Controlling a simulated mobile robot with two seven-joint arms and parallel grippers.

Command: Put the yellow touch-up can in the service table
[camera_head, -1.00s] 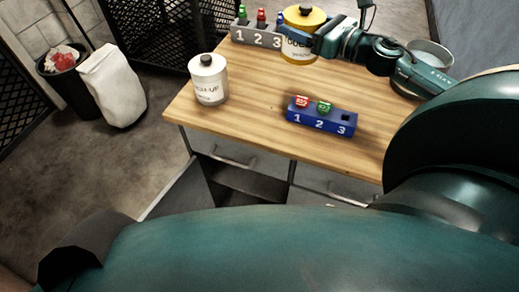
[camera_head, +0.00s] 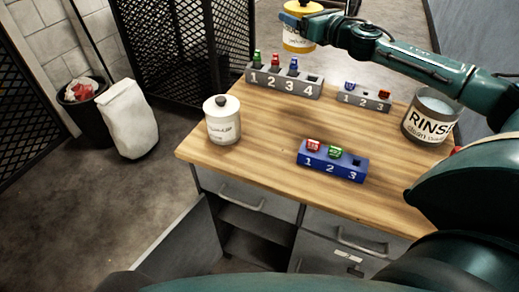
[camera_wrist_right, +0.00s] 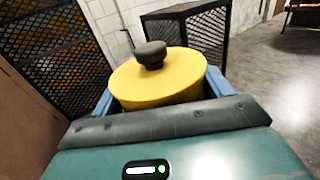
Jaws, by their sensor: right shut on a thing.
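The yellow touch-up can (camera_head: 299,38) has a black knob on its lid and is held up past the table's far edge in the head view. My right gripper (camera_head: 300,22) is shut on it. In the right wrist view the can's yellow lid (camera_wrist_right: 150,80) sits between the blue fingers (camera_wrist_right: 160,92). The service table (camera_head: 265,155) has a wooden top, with drawers (camera_head: 345,240) and an open shelf (camera_head: 250,220) below. The top drawers look shut. My left gripper is out of view.
On the table stand a white can (camera_head: 222,125), a blue numbered block (camera_head: 332,163), two grey numbered blocks (camera_head: 285,84) (camera_head: 362,98) and a rinse pot (camera_head: 430,118). A bin (camera_head: 85,110) and white bag (camera_head: 130,122) stand at left. The left middle tabletop is clear.

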